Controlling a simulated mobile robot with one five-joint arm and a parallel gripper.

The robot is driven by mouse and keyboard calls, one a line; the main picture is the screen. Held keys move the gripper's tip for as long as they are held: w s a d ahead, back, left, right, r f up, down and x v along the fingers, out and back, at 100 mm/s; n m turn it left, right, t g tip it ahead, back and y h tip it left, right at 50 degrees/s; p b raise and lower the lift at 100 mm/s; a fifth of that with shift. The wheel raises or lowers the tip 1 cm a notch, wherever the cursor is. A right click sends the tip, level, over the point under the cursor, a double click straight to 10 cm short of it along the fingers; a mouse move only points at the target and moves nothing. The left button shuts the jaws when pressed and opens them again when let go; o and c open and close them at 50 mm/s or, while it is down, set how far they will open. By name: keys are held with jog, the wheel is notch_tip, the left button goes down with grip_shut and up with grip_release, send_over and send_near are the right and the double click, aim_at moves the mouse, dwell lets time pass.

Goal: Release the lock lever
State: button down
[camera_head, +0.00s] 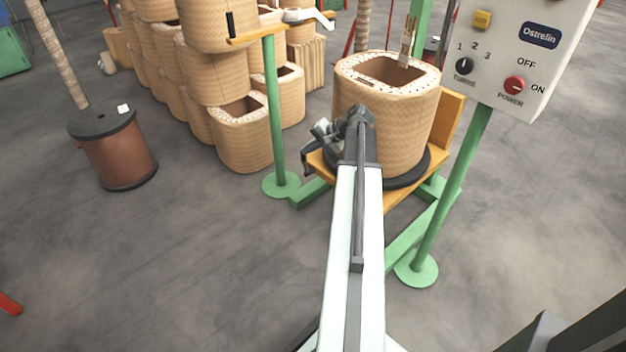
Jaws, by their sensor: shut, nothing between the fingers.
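My gripper (308,158) is dark grey and shut with nothing in it. It hangs at the end of my arm, just left of the coil winder's front in the picture. A wound tan coil (385,120) stands on a black disc (408,172) over a yellow-orange frame (452,118). A green post (274,105) carries a yellow bar (256,36) with a black upright handle (231,25) and a pale lever-like piece (308,17). I cannot tell which part is the lock lever. My arm hides part of the coil and frame.
A grey control box (530,75) with a red power knob (514,84) stands on a green post (455,190) at right. Stacked tan coils (215,75) stand at back left. A brown spool (112,150) stands at left. The left foreground floor is mostly clear.

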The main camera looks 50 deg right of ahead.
jog(key=s+d+f+m+t+h+b, duration=0.1)
jog(key=s+d, duration=0.4)
jog(key=d, duration=0.5)
notch_tip(320, 180, down, 2)
jog(key=shift+s+f+m+t+h+b, duration=0.25)
jog(key=shift+m+t+b, duration=0.25)
jog(key=shift+m+b, duration=0.45)
jog(key=w+r+b+x, duration=0.1)
jog(key=b+x, duration=0.5)
jog(key=x, duration=0.7)
jog(key=shift+w+b, duration=0.15)
jog(key=shift+b, duration=0.2)
jog(key=shift+w+a, duration=0.1)
jog(key=shift+a, duration=0.05)
